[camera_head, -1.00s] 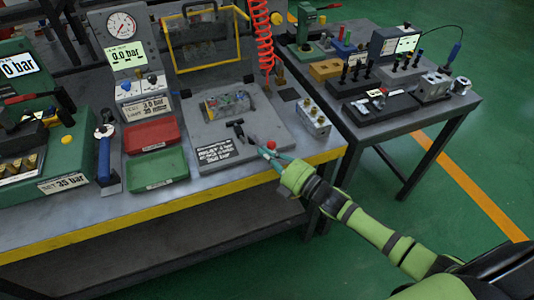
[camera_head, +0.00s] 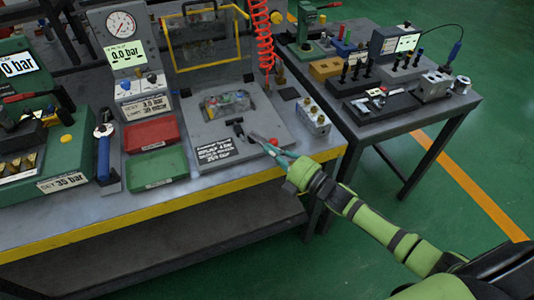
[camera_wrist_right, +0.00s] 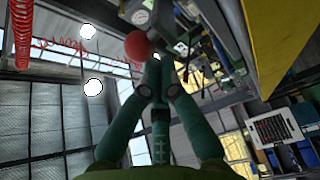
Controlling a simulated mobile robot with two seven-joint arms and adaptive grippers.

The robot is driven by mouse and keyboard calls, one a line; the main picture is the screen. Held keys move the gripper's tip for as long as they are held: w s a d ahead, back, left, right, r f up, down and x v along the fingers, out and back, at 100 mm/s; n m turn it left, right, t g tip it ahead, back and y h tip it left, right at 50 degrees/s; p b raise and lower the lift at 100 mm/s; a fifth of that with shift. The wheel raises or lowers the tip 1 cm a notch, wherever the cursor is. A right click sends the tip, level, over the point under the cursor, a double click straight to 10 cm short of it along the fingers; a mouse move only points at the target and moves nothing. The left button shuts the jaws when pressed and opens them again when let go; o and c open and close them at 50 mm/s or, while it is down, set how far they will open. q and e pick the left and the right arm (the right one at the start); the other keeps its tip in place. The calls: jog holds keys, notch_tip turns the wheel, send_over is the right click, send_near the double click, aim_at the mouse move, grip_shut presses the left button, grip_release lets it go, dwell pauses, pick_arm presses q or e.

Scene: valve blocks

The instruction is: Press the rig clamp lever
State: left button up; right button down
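The rig (camera_head: 195,118) is a grey plate with a yellow-framed guard standing up at its back and a printed label at its front. A small black clamp part (camera_head: 238,129) sits near its front edge. A red ball knob (camera_head: 273,141), apparently the lever's end, shows at the plate's front right. My right gripper (camera_head: 272,149) is at this knob, with its teal fingers partly over the lever area. In the right wrist view the fingertips (camera_wrist_right: 157,72) are together, with the red knob (camera_wrist_right: 137,45) just beyond them. Contact is unclear. My left gripper is out of view.
A red tray (camera_head: 152,134) and a green tray (camera_head: 157,168) lie left of the rig. A block with brass fittings (camera_head: 314,118) stands close on its right. A red coiled hose (camera_head: 264,45) hangs behind. A second table (camera_head: 420,125) holds other devices.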

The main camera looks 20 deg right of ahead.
jog(key=shift+w+d+f+b, duration=0.1)
jog(key=shift+w+d+b, duration=0.25)
jog(key=shift+d, duration=0.45)
jog(key=shift+w+d+b, duration=0.3)
jog(key=shift+d, duration=0.5)
jog(key=shift+w+d+b, duration=0.75)
jog(key=shift+w+d, duration=0.2)
jog(key=shift+d, duration=0.2)
